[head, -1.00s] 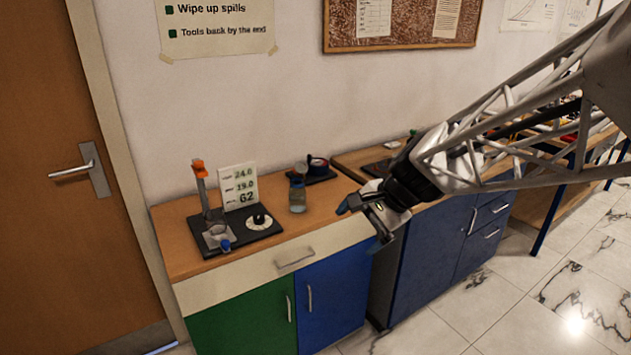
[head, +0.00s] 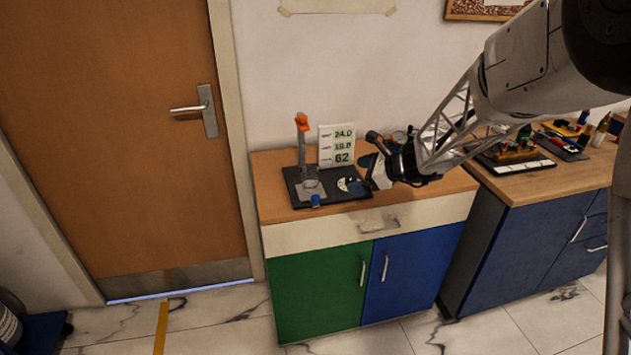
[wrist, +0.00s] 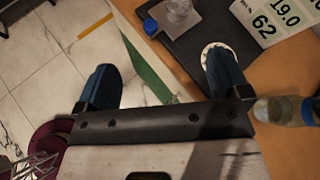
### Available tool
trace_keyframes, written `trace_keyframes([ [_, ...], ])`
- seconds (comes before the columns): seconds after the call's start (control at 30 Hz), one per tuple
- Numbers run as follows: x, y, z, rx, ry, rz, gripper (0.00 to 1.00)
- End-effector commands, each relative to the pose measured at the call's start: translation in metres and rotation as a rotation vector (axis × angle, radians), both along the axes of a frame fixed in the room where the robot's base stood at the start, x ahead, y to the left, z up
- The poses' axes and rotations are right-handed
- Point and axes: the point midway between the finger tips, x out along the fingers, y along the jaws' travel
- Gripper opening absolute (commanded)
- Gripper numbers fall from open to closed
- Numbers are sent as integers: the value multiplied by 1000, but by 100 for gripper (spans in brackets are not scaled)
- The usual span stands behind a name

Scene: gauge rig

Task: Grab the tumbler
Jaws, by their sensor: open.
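The right finger overlaps the white dial (wrist: 213,50).
A blue-capped bottle (wrist: 275,108) is close to the gripper's right side in the wrist view. A number card (head: 337,146) stands behind the rig. The wooden counter (head: 280,210) is clear in front.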

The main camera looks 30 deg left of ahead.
Motion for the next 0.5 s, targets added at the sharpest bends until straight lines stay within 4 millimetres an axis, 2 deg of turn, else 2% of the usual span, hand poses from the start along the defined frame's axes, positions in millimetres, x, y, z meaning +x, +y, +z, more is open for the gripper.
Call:
trace_keyframes([
  [0.03,5,15,-12,15,35,-18,94],
  [0.2,19,59,-42,67,142,-87,94],
  [0.4,29,93,-67,108,229,-145,94],
  [0.5,31,101,-73,117,250,-160,94],
])
